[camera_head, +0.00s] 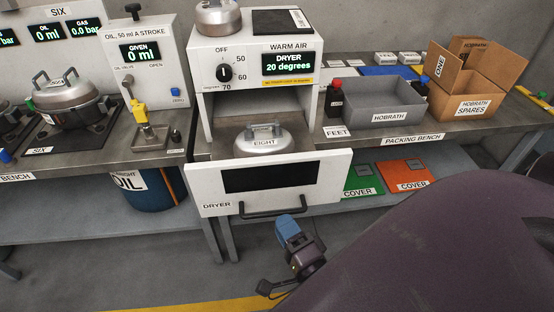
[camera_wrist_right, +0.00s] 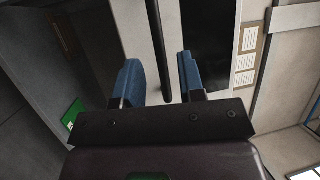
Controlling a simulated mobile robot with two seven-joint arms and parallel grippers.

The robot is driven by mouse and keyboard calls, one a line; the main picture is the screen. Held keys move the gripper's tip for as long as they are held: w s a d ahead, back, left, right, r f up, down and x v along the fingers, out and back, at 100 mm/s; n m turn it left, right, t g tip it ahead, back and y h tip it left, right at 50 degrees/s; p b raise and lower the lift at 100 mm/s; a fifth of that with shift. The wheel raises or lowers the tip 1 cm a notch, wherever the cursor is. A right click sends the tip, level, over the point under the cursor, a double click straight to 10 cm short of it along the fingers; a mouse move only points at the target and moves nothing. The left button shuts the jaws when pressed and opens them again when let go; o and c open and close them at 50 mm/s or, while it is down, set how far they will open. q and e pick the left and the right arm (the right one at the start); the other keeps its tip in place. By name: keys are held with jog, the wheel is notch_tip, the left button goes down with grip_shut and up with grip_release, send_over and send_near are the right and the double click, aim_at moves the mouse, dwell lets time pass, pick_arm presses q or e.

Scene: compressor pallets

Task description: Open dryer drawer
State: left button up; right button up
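The white dryer (camera_head: 203,75) stands on the bench, its display reading 20 degrees. Its drawer (camera_head: 325,180), with a dark window and a DRYER label, stands out from the housing. A silver compressor labelled EIGHT (camera_head: 262,146) shows behind the drawer front. The black drawer handle (camera_head: 272,212) is on the lower front. My right gripper (camera_head: 288,228) is just below the handle. In the right wrist view its blue fingers (camera_wrist_right: 158,80) are apart, with the dark handle bar (camera_wrist_right: 159,45) between them and gaps on both sides. My left gripper is not in view.
A grey HOBRATH tray (camera_head: 375,102) and an open cardboard spares box (camera_head: 465,80) stand on the packing bench to the right. Green (camera_head: 362,178) and orange (camera_head: 404,174) covers lie on the lower shelf. An oil station (camera_head: 150,135) stands left.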

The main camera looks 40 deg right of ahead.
jog(key=v, duration=0.6)
jog(key=shift+s+b, duration=0.35)
jog(key=shift+s, duration=0.05)
jog(key=shift+a, duration=0.1)
